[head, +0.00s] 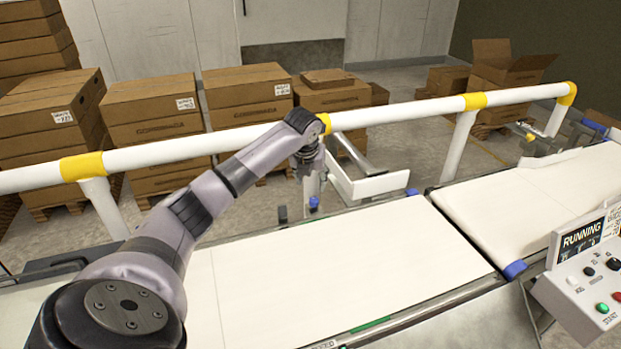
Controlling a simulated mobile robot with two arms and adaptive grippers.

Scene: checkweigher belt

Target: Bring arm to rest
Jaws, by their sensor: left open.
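My left arm reaches in from the lower left, over the white belt (330,265). Its wrist is bent down near the rail, with my left gripper (310,168) below it, above the belt's far edge. The gripper is small and partly lost against the parts behind it; it is open, and I see nothing held in it. My right gripper is not in view.
A white guard rail (395,114) with yellow joints runs behind the belt. A second belt (545,195) continues at right. A control box (585,285) reading "RUNNING" stands at front right. Stacked cartons (155,108) stand behind the rail. The near belt is bare.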

